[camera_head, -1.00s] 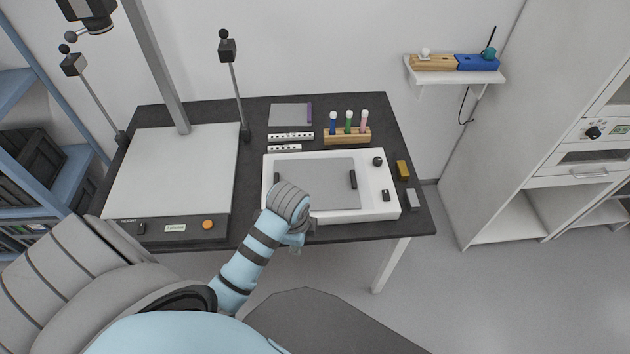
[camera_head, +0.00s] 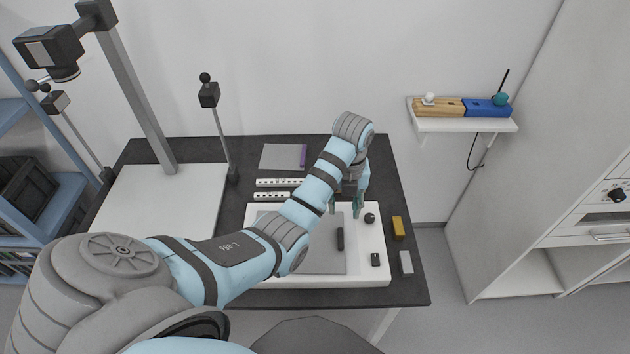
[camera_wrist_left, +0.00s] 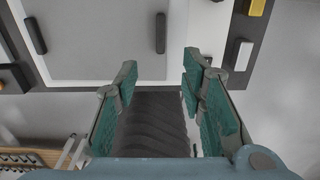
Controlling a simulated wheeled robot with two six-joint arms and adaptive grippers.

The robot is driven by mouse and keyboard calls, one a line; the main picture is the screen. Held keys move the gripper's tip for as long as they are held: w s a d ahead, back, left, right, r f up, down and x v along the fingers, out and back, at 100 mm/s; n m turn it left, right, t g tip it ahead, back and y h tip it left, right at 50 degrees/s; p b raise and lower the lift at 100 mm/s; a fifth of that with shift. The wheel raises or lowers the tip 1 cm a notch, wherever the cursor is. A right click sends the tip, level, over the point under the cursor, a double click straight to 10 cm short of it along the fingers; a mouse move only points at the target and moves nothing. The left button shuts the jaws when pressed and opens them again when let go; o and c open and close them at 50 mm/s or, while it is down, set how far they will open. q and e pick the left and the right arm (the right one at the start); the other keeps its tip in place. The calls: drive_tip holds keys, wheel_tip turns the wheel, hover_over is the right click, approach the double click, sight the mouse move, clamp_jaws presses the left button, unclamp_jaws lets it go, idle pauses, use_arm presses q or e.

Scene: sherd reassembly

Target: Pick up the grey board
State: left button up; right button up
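The grey board (camera_head: 320,257) lies flat on the white tray (camera_head: 376,272) on the dark table. It has a black handle (camera_head: 340,239) on its right side; my left arm covers its left part in the head view. In the left wrist view the board (camera_wrist_left: 98,40) shows at the top with two black handles. My left gripper (camera_head: 346,209) is over the tray's back right part, pointing down. In the wrist view its fingers (camera_wrist_left: 156,78) are apart with nothing between them. My right gripper is not in view.
A black knob (camera_head: 369,218) and a small black block (camera_head: 375,259) sit on the tray's right side. A yellow block (camera_head: 398,228) and a light grey block (camera_head: 406,262) lie right of it. Perforated white strips (camera_head: 275,183) lie behind. A camera post (camera_head: 130,80) stands at left.

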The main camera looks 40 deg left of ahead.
use_arm(q)
drive_tip(key=w, duration=0.1)
drive_tip(key=b, duration=0.2)
hover_over(342, 238)
drive_tip(key=s, duration=0.1)
wheel_tip(342, 238, down, 9)
drive_tip(key=shift+s+f, duration=0.1)
drive_tip(key=shift+f, duration=0.1)
drive_tip(key=f, duration=0.2)
drive_tip(key=w+f+b, duration=0.1)
drive_tip(key=f, duration=0.2)
drive_tip(key=shift+w, duration=0.15)
drive_tip(key=shift+r, duration=0.1)
drive_tip(key=shift+s+r, duration=0.15)
drive_tip(key=shift+s, duration=0.2)
drive_tip(key=shift+c, duration=1.2)
drive_tip(key=shift+r, duration=0.1)
drive_tip(key=c, duration=0.3)
clamp_jaws()
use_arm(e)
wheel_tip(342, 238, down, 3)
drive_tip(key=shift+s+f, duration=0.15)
